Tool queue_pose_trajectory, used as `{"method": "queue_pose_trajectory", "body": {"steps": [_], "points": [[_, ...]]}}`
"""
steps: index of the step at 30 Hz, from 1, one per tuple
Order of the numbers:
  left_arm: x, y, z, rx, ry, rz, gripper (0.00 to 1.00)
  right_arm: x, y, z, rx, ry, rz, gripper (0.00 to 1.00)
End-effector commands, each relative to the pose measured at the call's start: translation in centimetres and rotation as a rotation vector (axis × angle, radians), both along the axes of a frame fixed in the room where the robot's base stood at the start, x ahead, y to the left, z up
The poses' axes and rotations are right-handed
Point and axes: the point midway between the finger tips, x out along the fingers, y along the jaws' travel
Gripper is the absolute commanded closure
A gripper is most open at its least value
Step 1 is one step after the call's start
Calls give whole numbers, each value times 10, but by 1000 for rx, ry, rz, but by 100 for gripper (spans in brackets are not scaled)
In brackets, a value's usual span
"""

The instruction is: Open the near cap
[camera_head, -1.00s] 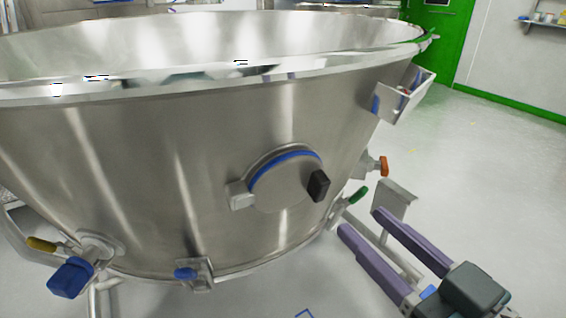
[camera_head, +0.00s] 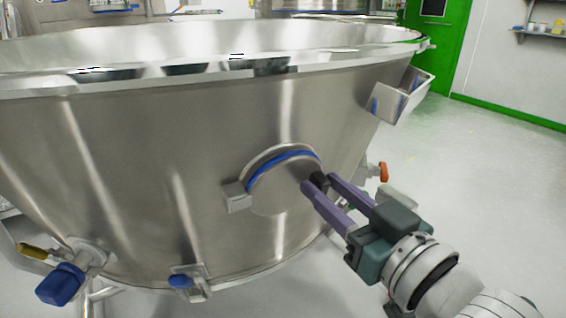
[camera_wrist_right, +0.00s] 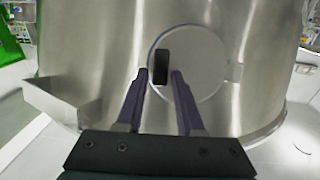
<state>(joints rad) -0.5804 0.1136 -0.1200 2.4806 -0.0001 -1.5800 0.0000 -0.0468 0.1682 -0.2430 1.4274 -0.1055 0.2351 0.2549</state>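The near cap (camera_head: 272,196) is a round steel disc with a blue seal, closed against the side of the large steel vessel. It also shows in the right wrist view (camera_wrist_right: 205,85). A hinge block (camera_head: 236,197) is at its left. Its black handle (camera_head: 320,181) is at its right edge and is partly hidden by my right gripper (camera_head: 318,183). In the right wrist view the handle (camera_wrist_right: 161,67) stands upright just beyond the fingertips, between their lines but closer to the left finger. My right gripper is open, with a gap between its purple fingers (camera_wrist_right: 161,77). My left gripper is not in view.
The steel vessel (camera_head: 130,140) fills most of the head view. Valves with a blue cap (camera_head: 60,285) and an orange handle (camera_head: 384,172) stick out low on it. A steel box (camera_head: 402,95) juts from its right side. Free floor lies to the right.

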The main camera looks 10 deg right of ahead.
Motion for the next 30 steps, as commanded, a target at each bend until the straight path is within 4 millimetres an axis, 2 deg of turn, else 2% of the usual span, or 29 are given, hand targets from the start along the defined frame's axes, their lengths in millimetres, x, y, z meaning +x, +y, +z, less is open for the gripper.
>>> {"method": "queue_pose_trajectory", "body": {"steps": [1, 9, 30], "points": [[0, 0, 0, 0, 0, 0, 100, 0, 0, 0, 0, 0, 0, 70], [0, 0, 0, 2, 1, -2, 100, 0, 0, 0, 0, 0, 0, 100], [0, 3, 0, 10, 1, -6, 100, 0, 0, 0, -1, 0, 0, 100]]}}
